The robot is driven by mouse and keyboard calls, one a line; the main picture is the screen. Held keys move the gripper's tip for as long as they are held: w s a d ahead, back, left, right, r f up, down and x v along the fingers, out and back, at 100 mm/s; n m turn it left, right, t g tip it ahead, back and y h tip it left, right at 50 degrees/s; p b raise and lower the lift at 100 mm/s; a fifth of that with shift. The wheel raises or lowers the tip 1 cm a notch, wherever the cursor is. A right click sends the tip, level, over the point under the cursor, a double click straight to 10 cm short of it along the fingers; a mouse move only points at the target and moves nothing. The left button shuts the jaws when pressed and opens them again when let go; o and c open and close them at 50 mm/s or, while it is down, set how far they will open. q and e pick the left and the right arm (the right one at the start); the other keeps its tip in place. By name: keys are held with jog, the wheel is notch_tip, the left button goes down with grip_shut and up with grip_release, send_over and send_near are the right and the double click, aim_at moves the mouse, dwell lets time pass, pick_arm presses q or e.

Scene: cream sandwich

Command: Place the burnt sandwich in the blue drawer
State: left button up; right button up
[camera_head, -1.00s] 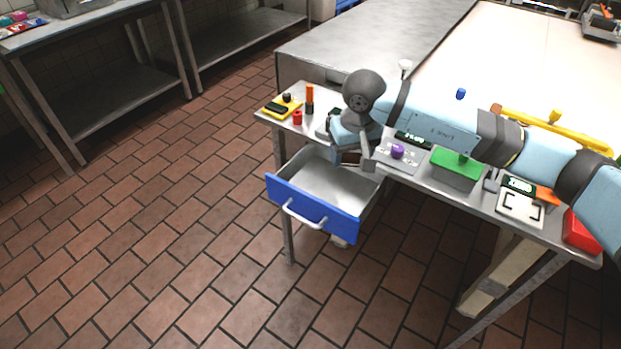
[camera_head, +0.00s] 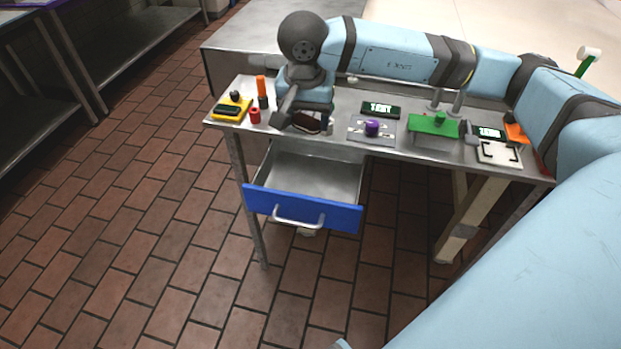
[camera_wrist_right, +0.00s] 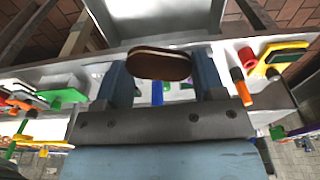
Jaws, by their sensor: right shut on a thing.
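The burnt sandwich (camera_wrist_right: 160,64), dark brown with a pale filling line, is between the two fingers of my right gripper (camera_wrist_right: 158,75). In the head view the sandwich (camera_head: 306,123) shows partly behind my right gripper (camera_head: 308,119), over the left part of the table. The right gripper is shut on it. The blue drawer (camera_head: 303,208) is pulled out under the table, and its grey inside looks empty. The open drawer shows at the top of the wrist view (camera_wrist_right: 150,18), beyond the sandwich. My left gripper is not in view.
The metal table (camera_head: 343,142) holds a yellow device (camera_head: 232,107), a red cylinder (camera_head: 255,116), an orange-topped bottle (camera_head: 262,88), a purple knob (camera_head: 372,127), a green lid (camera_head: 433,125) and a white-framed plate (camera_head: 498,152). The floor before the drawer is free.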

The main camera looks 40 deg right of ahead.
aim_at(310, 191)
jog(key=f, duration=1)
jog(key=f+b, duration=0.1)
jog(key=f, duration=0.8)
jog(key=shift+s+d+f, duration=0.15)
jog(key=shift+s+f, duration=0.05)
jog(key=shift+f, duration=0.2)
jog(key=shift+f, duration=0.15)
jog(key=o, duration=0.9)
notch_tip(310, 191, up, 12)
jog(key=s+a, duration=0.1)
jog(key=shift+p, duration=0.3)
